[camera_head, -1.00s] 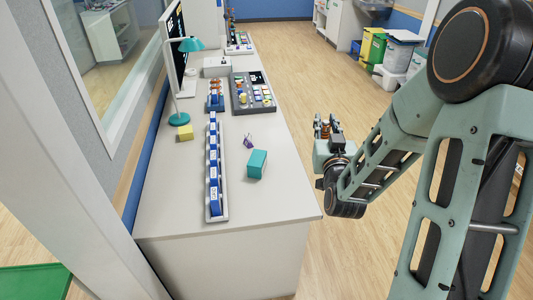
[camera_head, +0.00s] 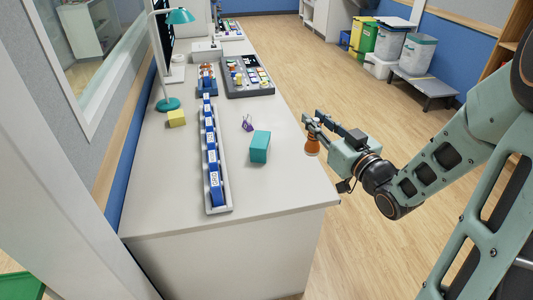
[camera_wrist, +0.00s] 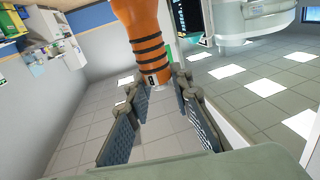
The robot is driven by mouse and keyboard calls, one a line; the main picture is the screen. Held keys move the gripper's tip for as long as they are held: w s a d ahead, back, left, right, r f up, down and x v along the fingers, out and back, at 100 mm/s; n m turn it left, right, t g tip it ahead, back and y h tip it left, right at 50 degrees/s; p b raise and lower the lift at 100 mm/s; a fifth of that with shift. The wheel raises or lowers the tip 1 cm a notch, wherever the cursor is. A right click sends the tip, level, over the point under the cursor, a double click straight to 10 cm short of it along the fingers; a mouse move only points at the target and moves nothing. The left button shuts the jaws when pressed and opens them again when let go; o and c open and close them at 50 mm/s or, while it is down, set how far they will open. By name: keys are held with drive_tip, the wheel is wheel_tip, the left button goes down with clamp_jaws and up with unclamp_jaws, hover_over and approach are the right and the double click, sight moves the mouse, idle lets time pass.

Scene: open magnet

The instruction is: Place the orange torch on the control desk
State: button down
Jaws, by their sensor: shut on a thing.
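The orange torch (camera_head: 312,146) is in my gripper (camera_head: 313,123), at the right edge of the control desk (camera_head: 275,190) in the head view. My gripper is shut on it. The torch looks roughly upright there; I cannot tell whether it touches the desk. In the wrist view the torch (camera_wrist: 146,38), orange with black bands, extends out of the top of the picture. The two dark fingers of my gripper (camera_wrist: 163,88) stand on either side of its lower end.
On the desk are a teal box (camera_head: 260,146), a small purple item (camera_head: 247,123), a long rack of blue blocks (camera_head: 213,160), a yellow block (camera_head: 176,118), a teal lamp (camera_head: 167,104) and a control panel (camera_head: 247,82). The desk's front right surface is clear.

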sight(309, 152)
drive_tip(key=s+f+y+b, duration=0.1)
drive_tip(key=f, duration=0.1)
drive_tip(key=s+a+f+n+g+y+b, duration=0.1)
drive_tip(key=f+b, duration=0.1)
drive_tip(key=s+f+n+g+y+b, duration=0.1)
drive_tip(key=s+f, duration=0.1)
drive_tip(key=shift+s+a+f, duration=0.1)
drive_tip(key=shift+a+f, duration=0.2)
drive_tip(key=w+a+f+b, duration=0.4)
drive_tip(key=w+a+f, duration=0.4)
drive_tip(key=a+f, duration=0.3)
drive_tip(key=shift+w+f+b, duration=0.15)
drive_tip(key=shift+f+b, duration=0.2)
drive_tip(key=shift+f, duration=0.6)
drive_tip(key=shift+f, duration=0.2)
drive_tip(key=c, duration=1.7)
unclamp_jaws()
drive_tip(key=shift+r, duration=0.1)
